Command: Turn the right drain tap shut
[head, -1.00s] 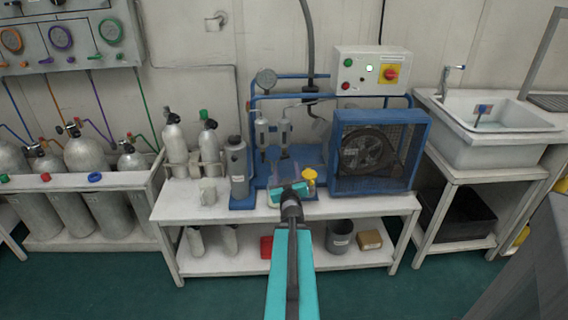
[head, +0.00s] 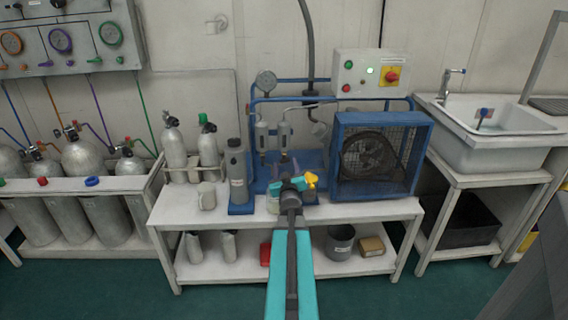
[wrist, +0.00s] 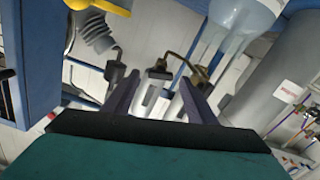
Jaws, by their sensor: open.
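My gripper (head: 290,183) is at the front of the blue-based filter unit, below two filter bowls, the left (head: 262,136) and the right (head: 284,135). In the head view it hides what lies under the bowls. In the wrist view my gripper (wrist: 157,88) has its two dark fingers apart, with nothing clearly held. A small tap with a brass stem (wrist: 199,74) shows near the finger at right, and a dark-ended fitting (wrist: 115,73) near the finger at left. The wrist picture looks rolled, so I cannot tell for sure which is the right drain tap.
A yellow part (head: 311,180) sits close to the right of my gripper. The blue caged fan (head: 378,155) stands further right, and a grey cylinder (head: 237,170) to the left. Clear bottles (wrist: 240,18) are close in the wrist view.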

